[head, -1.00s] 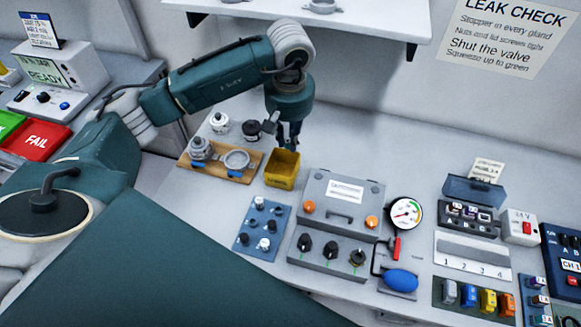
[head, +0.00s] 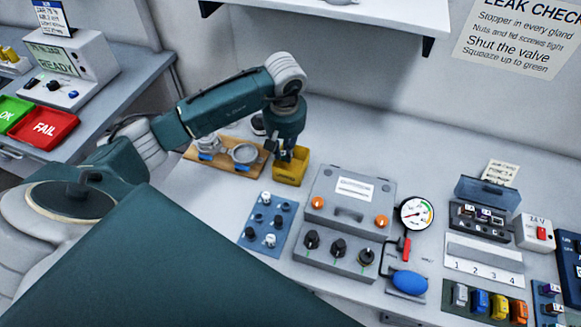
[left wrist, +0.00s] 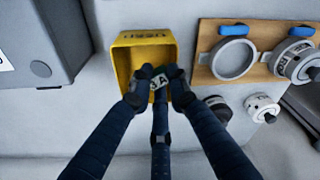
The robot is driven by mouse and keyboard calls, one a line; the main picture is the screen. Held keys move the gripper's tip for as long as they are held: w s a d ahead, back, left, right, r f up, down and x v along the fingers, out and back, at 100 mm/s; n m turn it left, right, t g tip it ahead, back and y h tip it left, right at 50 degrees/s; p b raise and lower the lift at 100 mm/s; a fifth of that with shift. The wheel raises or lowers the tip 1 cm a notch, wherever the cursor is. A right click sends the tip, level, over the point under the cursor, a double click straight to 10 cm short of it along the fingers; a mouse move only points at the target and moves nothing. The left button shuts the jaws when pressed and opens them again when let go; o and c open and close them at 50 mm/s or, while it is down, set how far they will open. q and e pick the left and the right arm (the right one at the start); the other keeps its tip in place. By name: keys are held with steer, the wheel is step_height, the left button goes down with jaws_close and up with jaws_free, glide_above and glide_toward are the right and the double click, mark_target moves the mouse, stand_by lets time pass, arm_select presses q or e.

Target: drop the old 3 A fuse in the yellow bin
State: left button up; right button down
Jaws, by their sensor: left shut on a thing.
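The yellow bin (head: 290,172) stands on the bench behind the grey lidded box. It also shows in the left wrist view (left wrist: 126,62), with its opening facing me and "USED" lettering on its rim. My left gripper (head: 286,155) points down at the bin's opening. In the left wrist view my left gripper (left wrist: 158,84) is shut on a small dark fuse (left wrist: 158,82) with a pale label ending in "A"; the digit is hard to read. The fuse appears over the bin's opening. Its height above the bin floor is unclear. My right gripper is not in view.
A wooden board with round clamps (head: 226,163) lies just left of the bin. The grey box (head: 346,197) stands right of it, and a blue panel of small plugs (head: 268,225) lies in front. A gauge (head: 415,213) and fuse racks are farther right.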

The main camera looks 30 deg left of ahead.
arm_select(q)
steer(key=o, duration=0.8)
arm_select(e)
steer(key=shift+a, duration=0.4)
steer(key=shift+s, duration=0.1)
arm_select(q)
steer(key=shift+r, duration=0.25)
steer(key=r, duration=0.7)
steer(key=s+d+r, duration=0.1)
steer(key=r, duration=0.3)
steer(key=shift+r, duration=0.25)
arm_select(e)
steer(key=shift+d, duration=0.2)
